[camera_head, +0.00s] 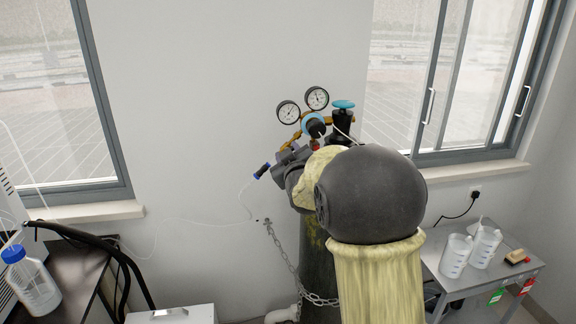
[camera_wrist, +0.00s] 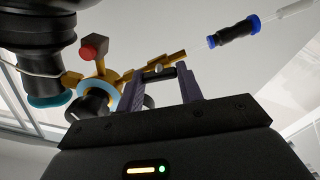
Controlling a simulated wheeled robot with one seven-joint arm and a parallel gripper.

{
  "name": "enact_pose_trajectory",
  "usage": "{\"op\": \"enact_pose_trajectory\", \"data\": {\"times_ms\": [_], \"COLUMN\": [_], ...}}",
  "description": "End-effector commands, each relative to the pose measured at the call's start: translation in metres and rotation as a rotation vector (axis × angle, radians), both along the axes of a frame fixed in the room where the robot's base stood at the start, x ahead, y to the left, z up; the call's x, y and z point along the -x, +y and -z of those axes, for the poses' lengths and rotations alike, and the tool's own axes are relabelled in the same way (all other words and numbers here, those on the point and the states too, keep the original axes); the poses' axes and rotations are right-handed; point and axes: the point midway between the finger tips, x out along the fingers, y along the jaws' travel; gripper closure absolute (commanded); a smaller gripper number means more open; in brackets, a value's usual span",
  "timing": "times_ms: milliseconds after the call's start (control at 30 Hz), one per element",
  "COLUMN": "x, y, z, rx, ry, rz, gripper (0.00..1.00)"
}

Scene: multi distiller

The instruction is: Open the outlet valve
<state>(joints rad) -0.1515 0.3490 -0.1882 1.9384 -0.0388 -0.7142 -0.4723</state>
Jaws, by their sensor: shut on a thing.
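The regulator sits on top of the gas cylinder, with two round gauges (camera_head: 302,105) and a blue-ringed black knob (camera_head: 316,127). In the wrist view its brass outlet pipe (camera_wrist: 177,56) runs up to the right toward a blue-and-black hose fitting (camera_wrist: 236,33). My gripper (camera_wrist: 160,82) is at this outlet pipe, its two fingers shut on the small dark handle of the outlet valve (camera_wrist: 159,75). The handle lies across between the fingers.
A red-capped fitting (camera_wrist: 94,46) and the cylinder's teal-topped valve (camera_head: 343,104) stand close to my gripper. A chain (camera_head: 283,262) holds the cylinder (camera_head: 318,262). A cart (camera_head: 470,282) with white beakers stands at right. A dark bench is at left.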

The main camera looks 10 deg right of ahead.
Motion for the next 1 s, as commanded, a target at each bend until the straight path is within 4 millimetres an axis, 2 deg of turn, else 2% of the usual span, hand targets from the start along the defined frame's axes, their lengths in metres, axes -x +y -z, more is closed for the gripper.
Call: {"op": "enact_pose_trajectory", "data": {"times_ms": [33, 400, 900, 933, 1000], "x": [0.0002, 0.0001, 0.0001, 0.0001, 0.0001], "y": [0.0009, 0.0010, 0.0011, 0.0010, 0.0010], "z": [0.0058, 0.0033, 0.0021, 0.0022, 0.0020], "rx": [0.035, 0.214, 0.237, 0.237, 0.237], "ry": [0.002, 0.004, 0.005, 0.005, 0.005], "rz": [-0.001, -0.001, -0.002, -0.002, -0.002], "gripper": [0.86, 0.86, 0.86, 0.58, 0.44]}}
